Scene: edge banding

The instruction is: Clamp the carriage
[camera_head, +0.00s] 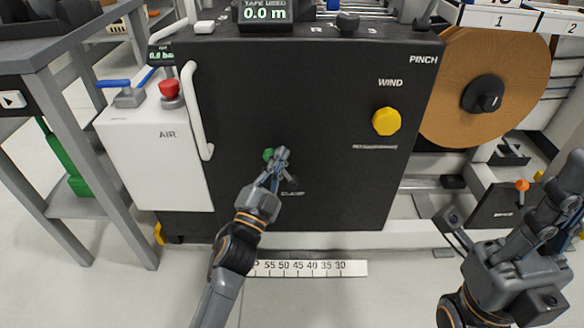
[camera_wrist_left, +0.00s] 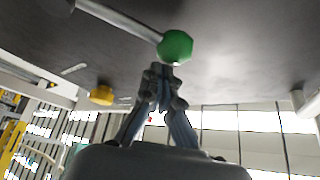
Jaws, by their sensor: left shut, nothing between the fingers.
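The clamp lever's green knob (camera_head: 268,154) is on the lower part of the black machine front, above the CLAMP label. In the left wrist view, the green knob (camera_wrist_left: 175,47) sits on the end of a metal rod that runs to the upper left. My left gripper (camera_head: 282,154) is shut and empty, with its fingertips right beside the knob. In the left wrist view, the shut fingertips (camera_wrist_left: 161,72) appear just below the knob; I cannot tell whether they touch it. The carriage is not clearly identifiable.
A yellow WIND knob (camera_head: 387,121) is at the upper right of the panel. A white AIR cabinet (camera_head: 158,150) with a handle (camera_head: 196,110) and red button (camera_head: 169,88) is at left. A brown tape roll (camera_head: 455,75) is at right. A ruler (camera_head: 310,268) lies below the panel.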

